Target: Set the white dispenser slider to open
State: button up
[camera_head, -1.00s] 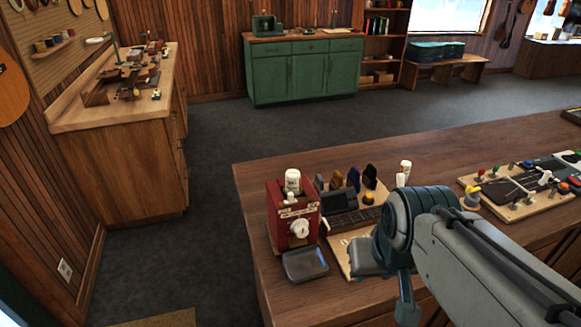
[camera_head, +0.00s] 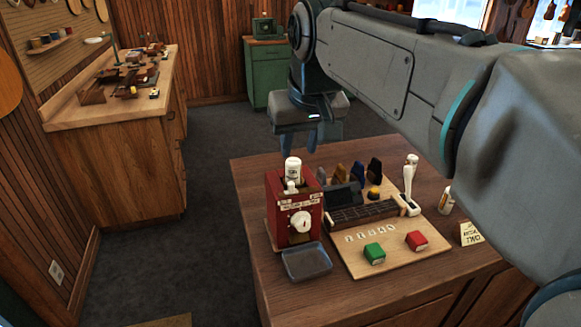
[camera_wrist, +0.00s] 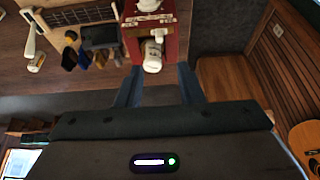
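The red dispenser (camera_head: 283,222) stands upright near the left corner of the wooden counter. A white bottle (camera_head: 292,168) sits in its top. A small white piece (camera_head: 290,187), perhaps the slider, shows just below the bottle, and a round white knob (camera_head: 301,222) is on the front face. I cannot tell the slider's setting. My gripper (camera_head: 295,139) hangs above and behind the dispenser, pointing down, apart from it. In the wrist view the dispenser (camera_wrist: 168,40) is ahead of my two spread, empty fingers (camera_wrist: 157,82), with the bottle (camera_wrist: 152,58) nearest them.
A grey tray (camera_head: 306,262) lies in front of the dispenser. The floor behind is clear.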

aim_at(291, 183)
jog(key=x, duration=1.2)
jog(key=shift+f+p, duration=0.25)
jog(key=shift+p, duration=0.1)
grip_shut()
